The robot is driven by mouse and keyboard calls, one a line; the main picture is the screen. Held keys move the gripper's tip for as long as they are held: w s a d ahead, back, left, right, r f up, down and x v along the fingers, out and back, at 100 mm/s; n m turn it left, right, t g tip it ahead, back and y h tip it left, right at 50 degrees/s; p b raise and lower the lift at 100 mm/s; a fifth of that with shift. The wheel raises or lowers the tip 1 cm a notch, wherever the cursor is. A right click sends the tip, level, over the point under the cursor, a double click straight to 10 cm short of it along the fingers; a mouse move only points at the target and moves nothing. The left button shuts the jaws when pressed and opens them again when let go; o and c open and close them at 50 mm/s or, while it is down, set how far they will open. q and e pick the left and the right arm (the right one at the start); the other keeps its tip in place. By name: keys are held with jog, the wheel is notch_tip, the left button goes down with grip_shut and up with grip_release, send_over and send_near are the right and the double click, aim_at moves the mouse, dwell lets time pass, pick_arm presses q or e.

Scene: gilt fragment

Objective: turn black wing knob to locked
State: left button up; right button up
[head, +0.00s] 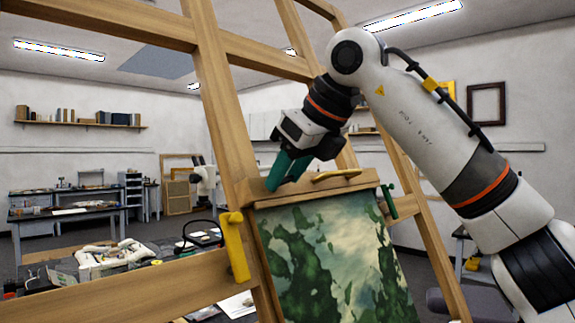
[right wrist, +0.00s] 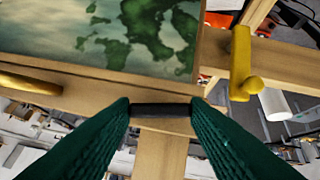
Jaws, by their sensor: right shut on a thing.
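The black wing knob (right wrist: 161,109) sits on the wooden top clamp bar (right wrist: 95,98) of the easel, above the painting. In the right wrist view it lies level, spanning the gap between my green fingertips. My right gripper (right wrist: 160,110) is shut on it, one finger at each end. In the head view my right gripper (head: 273,184) reaches down to the left part of the clamp bar (head: 312,187), and its fingers hide the knob. No locked marking is readable. My left gripper is not in view.
A yellow handle (head: 236,247) stands on the easel left of the painting (head: 335,262). A brass handle (head: 337,175) lies along the clamp bar, and a green knob (head: 388,201) is at its right end. A cluttered bench stands behind left.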

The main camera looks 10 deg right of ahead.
jog(key=shift+m+y, duration=0.4)
jog(key=shift+m, duration=0.3)
jog(key=shift+d+f, duration=0.1)
jog(key=o, duration=1)
jog(key=v, duration=1.2)
jog(key=shift+w+r, duration=0.2)
jog(key=shift+w, duration=0.05)
